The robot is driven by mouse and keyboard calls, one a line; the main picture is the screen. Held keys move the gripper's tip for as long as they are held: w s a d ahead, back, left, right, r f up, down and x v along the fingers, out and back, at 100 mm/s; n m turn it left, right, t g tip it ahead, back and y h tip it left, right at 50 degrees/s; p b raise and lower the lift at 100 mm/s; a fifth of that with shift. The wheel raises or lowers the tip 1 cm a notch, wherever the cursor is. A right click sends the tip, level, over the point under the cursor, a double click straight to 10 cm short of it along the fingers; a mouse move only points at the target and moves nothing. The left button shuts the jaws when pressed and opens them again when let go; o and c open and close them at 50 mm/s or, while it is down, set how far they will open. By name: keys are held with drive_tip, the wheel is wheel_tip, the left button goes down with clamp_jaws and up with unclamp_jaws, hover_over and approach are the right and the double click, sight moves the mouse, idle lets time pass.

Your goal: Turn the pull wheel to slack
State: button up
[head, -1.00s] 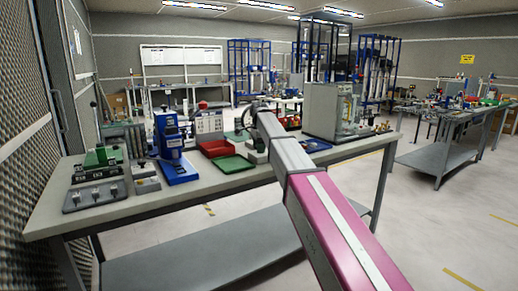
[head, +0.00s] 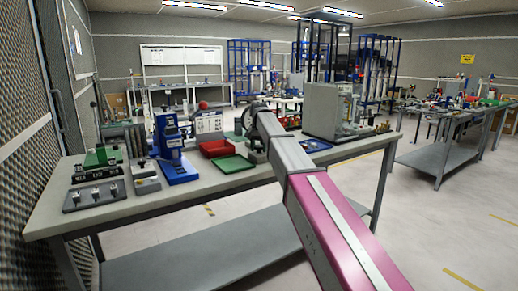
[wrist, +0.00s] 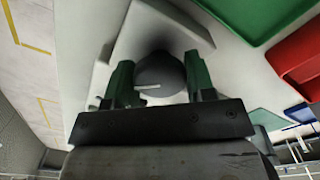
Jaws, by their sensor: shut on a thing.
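The pull wheel (wrist: 160,70) is a dark grey round knob with a short white mark on its face, in the middle of the wrist view. It sits on a pale block-like base (wrist: 140,22). My gripper (wrist: 159,84) has a green finger on each side of the wheel and is shut on it. In the head view my arm reaches over the bench to this place, and the fingers and wheel cannot be made out there.
On the workbench (head: 120,218) a green tray (head: 232,164) and a red tray (head: 216,148) lie left of my arm. A blue press-like device (head: 172,150) stands further left. A grey cabinet (head: 322,110) stands to the right. The bench's front strip is clear.

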drive_tip(key=n, duration=1.3)
drive_tip(key=shift+n, duration=0.4)
drive_tip(key=n, duration=1.3)
drive_tip(key=shift+n, duration=0.4)
drive_tip(key=o, duration=0.9)
drive_tip(key=shift+r, duration=0.1)
